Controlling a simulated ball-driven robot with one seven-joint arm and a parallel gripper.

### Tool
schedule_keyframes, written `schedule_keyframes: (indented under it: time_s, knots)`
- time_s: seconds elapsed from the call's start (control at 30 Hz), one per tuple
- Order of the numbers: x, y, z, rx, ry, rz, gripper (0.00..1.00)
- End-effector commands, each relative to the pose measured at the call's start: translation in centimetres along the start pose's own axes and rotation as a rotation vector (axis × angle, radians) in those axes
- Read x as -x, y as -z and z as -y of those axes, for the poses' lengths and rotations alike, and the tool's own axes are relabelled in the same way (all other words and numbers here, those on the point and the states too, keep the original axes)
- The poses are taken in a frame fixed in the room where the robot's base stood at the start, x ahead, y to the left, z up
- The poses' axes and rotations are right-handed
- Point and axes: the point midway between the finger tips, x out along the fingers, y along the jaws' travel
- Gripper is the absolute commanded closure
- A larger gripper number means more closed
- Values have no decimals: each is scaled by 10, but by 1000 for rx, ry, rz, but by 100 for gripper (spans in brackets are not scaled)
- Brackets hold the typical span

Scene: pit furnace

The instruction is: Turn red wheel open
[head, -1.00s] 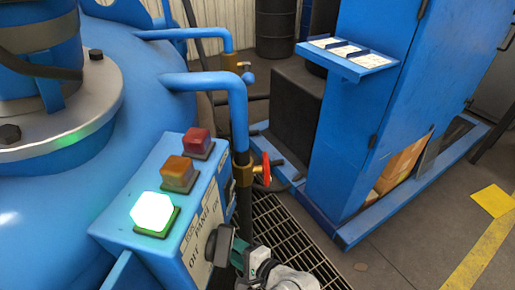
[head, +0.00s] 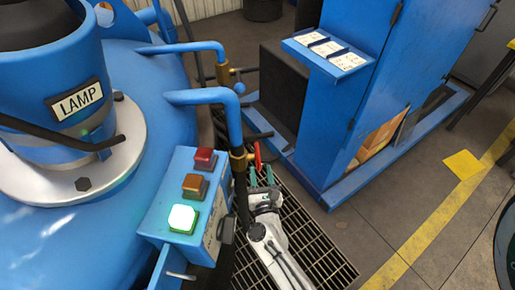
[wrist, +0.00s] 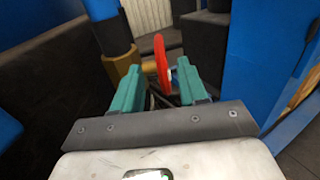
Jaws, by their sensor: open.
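The red wheel (head: 257,155) sits on a brass valve (head: 240,160) on the blue pipe, seen nearly edge-on. In the wrist view the red wheel (wrist: 161,62) stands upright ahead, between the directions of the two green fingers, with the brass valve (wrist: 122,77) to its left. My gripper (head: 262,177) is just below the wheel in the head view. In the wrist view my gripper (wrist: 156,82) is open, with empty space between its fingers. The wheel appears at or just beyond the fingertips; I cannot tell if they touch it.
The control box (head: 185,205) with red, orange and lit green lamps stands left of my arm. A blue cabinet (head: 350,110) with a shelf stands to the right. Floor grating (head: 310,235) lies below. A second pipe with a brass valve (head: 222,73) is behind.

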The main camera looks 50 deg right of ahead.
Motion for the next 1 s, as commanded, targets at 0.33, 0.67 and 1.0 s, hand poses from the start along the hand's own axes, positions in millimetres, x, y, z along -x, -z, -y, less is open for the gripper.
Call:
schedule_keyframes:
  time_s: [0.33, 0.67, 1.0]
  knots:
    - [-62, -3, 1, 5, -1, 3, 57]
    - [-87, -1, 0, 3, -1, 0, 57]
    - [-89, -1, 0, 3, -2, 0, 59]
